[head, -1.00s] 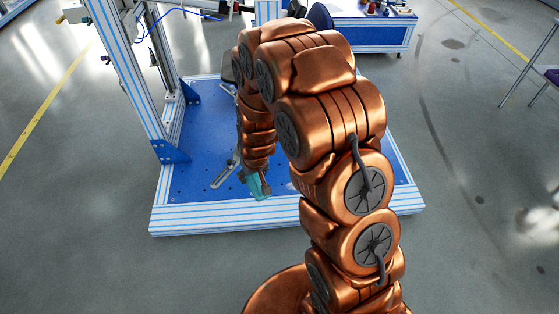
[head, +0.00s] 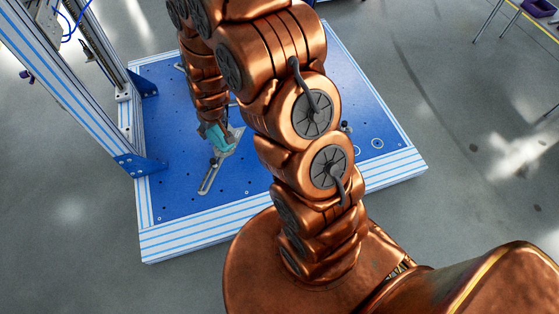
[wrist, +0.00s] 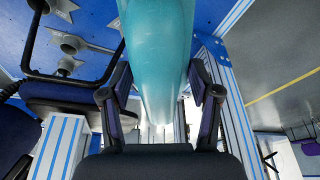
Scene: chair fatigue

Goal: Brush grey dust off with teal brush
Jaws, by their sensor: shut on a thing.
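The teal brush (head: 216,138) is in my gripper (head: 207,128), low at the end of my arm over the blue platform in the head view. In the wrist view its smooth teal body (wrist: 158,45) runs down the middle between the two dark fingers of my gripper (wrist: 160,93), which are shut on it. The brush's bristles cannot be made out. No grey dust can be told apart in either view. My arm hides part of the platform.
The blue platform (head: 180,187) has striped edges and a grey slotted bracket (head: 221,163) close to the brush. A striped upright frame (head: 75,95) stands at its left. In the wrist view, a dark padded piece (wrist: 62,93) and grey star-shaped parts (wrist: 70,42) are at left.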

